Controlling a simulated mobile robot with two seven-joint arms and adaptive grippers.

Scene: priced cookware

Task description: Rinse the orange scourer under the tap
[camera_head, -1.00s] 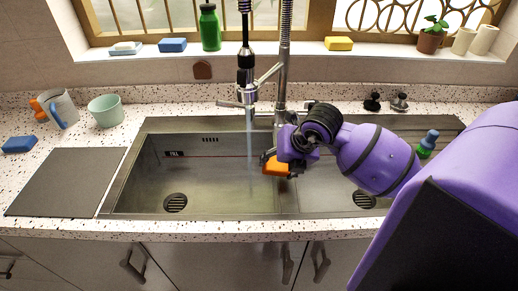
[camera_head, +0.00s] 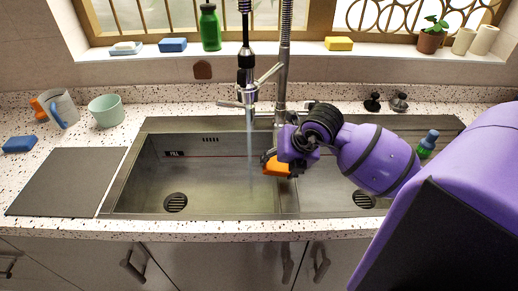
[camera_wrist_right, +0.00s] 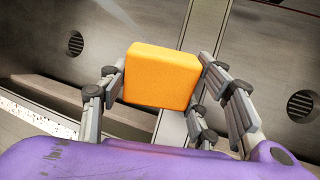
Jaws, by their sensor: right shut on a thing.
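The orange scourer (camera_head: 277,167) is held by my right gripper (camera_head: 268,163) over the sink, close to the divider between the two basins. In the right wrist view the scourer (camera_wrist_right: 162,76) sits between the fingers of my right gripper (camera_wrist_right: 160,95), which is shut on it. The tap (camera_head: 246,92) stands behind the sink, and a stream of water (camera_head: 250,140) falls from it into the left basin (camera_head: 215,185). The scourer is just right of the stream in the head view; I cannot tell whether the water touches it. My left gripper is out of view.
The left basin is clear.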

